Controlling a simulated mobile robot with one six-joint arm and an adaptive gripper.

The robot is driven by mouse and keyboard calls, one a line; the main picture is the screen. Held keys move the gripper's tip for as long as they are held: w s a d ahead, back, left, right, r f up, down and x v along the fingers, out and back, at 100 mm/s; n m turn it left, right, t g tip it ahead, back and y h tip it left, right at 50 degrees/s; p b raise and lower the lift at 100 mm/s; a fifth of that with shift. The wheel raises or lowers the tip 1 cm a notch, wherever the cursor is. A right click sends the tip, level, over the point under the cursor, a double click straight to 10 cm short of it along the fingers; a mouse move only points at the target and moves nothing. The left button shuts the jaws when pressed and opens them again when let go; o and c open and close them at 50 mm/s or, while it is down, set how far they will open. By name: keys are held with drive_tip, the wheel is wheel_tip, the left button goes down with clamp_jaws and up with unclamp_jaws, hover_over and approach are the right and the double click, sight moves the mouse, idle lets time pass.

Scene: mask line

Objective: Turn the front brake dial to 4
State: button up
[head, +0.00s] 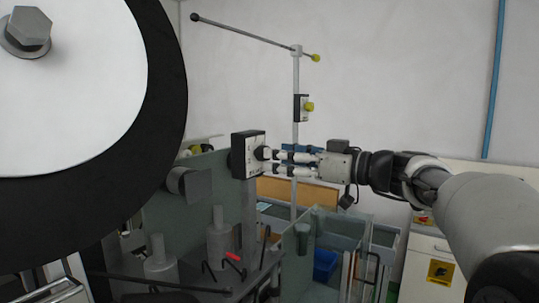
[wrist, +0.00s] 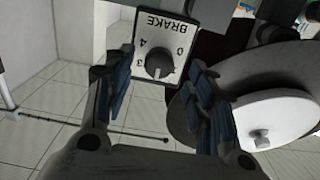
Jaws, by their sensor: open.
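The brake box (head: 240,156) is a black box with a white face, on a post left of my gripper in the head view. Its dark round dial (wrist: 158,65) shows in the wrist view on a white plate (wrist: 165,29) that reads BRAKE upside down, with numbers including 0, 3 and 4 around it. The dial's pointer is too small to read surely. The dial also shows from the side in the head view (head: 262,153). My gripper (head: 275,162) is open, its fingertips close to the dial, one on either side in the wrist view (wrist: 157,80). Contact cannot be told.
A large black-rimmed white reel (head: 70,80) fills the upper left of the head view. A thin post with a long rod (head: 245,33) and a small switch box (head: 301,107) stands behind. Glass panels (head: 355,235) and a blue bin (head: 325,262) are below.

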sight(262, 153)
drive_tip(key=shift+x, duration=2)
drive_tip(key=shift+c, duration=0.2)
drive_tip(key=c, duration=1)
